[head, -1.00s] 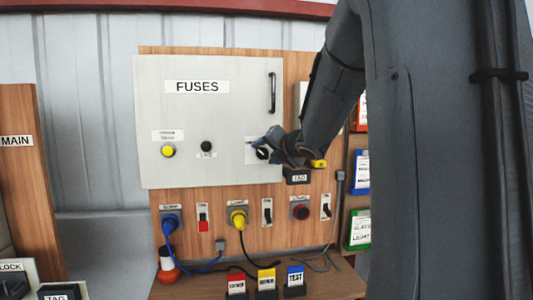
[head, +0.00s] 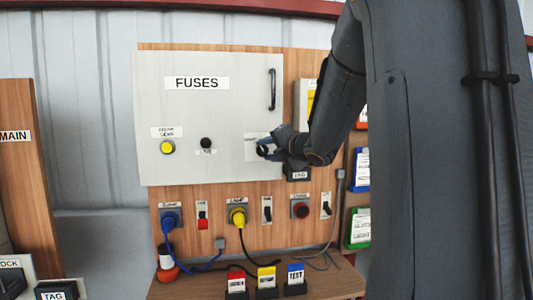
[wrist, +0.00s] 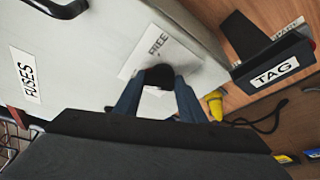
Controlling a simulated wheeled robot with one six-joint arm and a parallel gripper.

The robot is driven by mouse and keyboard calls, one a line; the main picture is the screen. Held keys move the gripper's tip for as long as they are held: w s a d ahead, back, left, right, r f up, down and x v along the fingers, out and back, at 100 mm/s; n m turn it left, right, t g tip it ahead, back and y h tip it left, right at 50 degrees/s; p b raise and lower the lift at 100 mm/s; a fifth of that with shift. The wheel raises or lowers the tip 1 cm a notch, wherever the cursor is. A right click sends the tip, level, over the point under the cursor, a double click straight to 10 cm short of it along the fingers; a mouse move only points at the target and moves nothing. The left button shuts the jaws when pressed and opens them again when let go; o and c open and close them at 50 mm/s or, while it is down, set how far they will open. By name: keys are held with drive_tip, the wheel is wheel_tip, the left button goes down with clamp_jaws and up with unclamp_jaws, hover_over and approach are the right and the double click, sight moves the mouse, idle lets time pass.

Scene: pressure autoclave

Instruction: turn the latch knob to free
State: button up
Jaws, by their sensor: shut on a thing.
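The latch knob (head: 262,150) is a small round black knob at the right side of the grey FUSES panel door (head: 210,115). In the wrist view the black knob (wrist: 159,76) sits between my two blue fingertips, in front of a white label plate (wrist: 165,50) that reads partly "FREE". My gripper (head: 270,147) is shut on the knob, and it also shows in the wrist view (wrist: 158,90). The fingers hide part of the knob, so its pointer direction cannot be told.
A black door handle (head: 272,90) is above the knob. A black TAG holder (head: 299,174) juts out at the lower right of the door. Plugs, switches and a red button (head: 300,209) line the board below. Several small card stands (head: 266,279) are on the bench.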

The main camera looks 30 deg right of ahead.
drive_tip(key=m+b, duration=0.1)
drive_tip(key=m+t+b, duration=0.1)
drive_tip(key=m, duration=0.1)
drive_tip(key=shift+d+f+y, duration=0.15)
drive_tip(key=shift+f+y, duration=0.15)
drive_tip(key=m+t+b, duration=0.1)
drive_tip(key=m+b, duration=0.2)
drive_tip(key=shift+f+t, duration=0.15)
drive_tip(key=shift+t, duration=0.15)
drive_tip(key=m+b, duration=0.1)
drive_tip(key=m+t+b, duration=0.1)
drive_tip(key=m, duration=0.1)
drive_tip(key=m+b, duration=0.1)
drive_tip(key=m, duration=0.1)
drive_tip(key=shift+f+t+h+b, duration=0.25)
drive_tip(key=shift+t+h+b, duration=0.15)
drive_tip(key=shift+m+t+h+b, duration=0.45)
drive_tip(key=shift+m+b, duration=0.6)
drive_tip(key=shift+m, duration=0.65)
drive_tip(key=o, duration=1)
drive_tip(key=shift+o, duration=0.2)
